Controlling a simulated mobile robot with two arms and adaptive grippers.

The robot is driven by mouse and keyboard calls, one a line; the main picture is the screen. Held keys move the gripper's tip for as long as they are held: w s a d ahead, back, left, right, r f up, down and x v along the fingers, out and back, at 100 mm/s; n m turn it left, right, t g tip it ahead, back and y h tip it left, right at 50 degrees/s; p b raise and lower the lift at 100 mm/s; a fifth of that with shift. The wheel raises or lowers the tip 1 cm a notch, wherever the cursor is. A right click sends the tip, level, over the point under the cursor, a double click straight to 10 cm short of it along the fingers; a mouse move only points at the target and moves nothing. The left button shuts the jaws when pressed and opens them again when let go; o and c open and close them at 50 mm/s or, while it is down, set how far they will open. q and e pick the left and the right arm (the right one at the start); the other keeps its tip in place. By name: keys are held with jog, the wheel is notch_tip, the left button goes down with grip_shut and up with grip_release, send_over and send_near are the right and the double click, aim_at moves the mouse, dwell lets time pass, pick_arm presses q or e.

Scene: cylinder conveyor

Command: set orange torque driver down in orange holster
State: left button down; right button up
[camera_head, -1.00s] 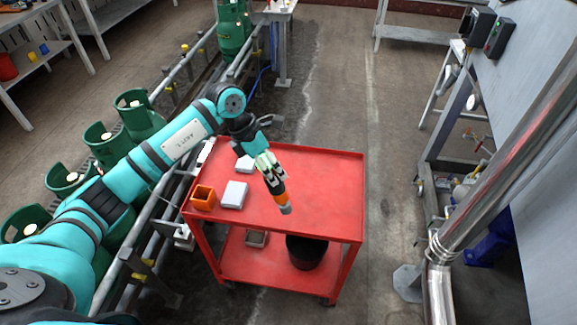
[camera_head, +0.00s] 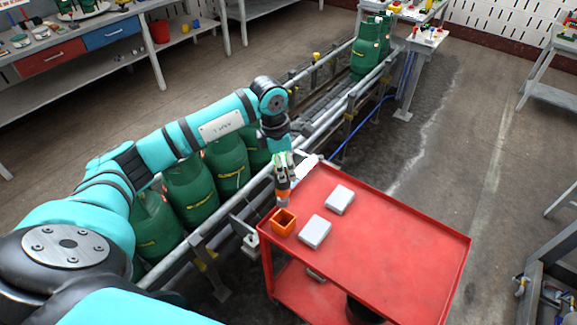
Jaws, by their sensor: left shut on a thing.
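The orange holster (camera_head: 283,223) is an open square box at the near left corner of the red cart's top. My left gripper (camera_head: 284,185) points down just above and behind it. It is shut on the orange torque driver (camera_head: 283,197), which hangs roughly upright. The driver's lower end is at or just over the holster's far rim in the picture; I cannot tell whether it touches or is inside. My right gripper is out of view.
The red cart (camera_head: 400,250) also holds two pale boxes, one (camera_head: 315,232) right of the holster and one (camera_head: 340,199) farther back. Green gas cylinders (camera_head: 190,190) stand on the railed conveyor at left. The cart's right side is clear.

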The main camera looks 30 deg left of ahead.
pick_arm(q)
jog(key=shift+r, duration=0.1)
notch_tip(320, 180, down, 2)
jog(key=shift+f+b, duration=0.1)
jog(key=shift+b, duration=1.05)
jog(key=shift+w+f+b, duration=0.1)
jog(key=shift+f+b, duration=1.1)
jog(key=shift+f, duration=0.2)
jog(key=shift+b, duration=0.35)
jog(key=shift+f, duration=0.1)
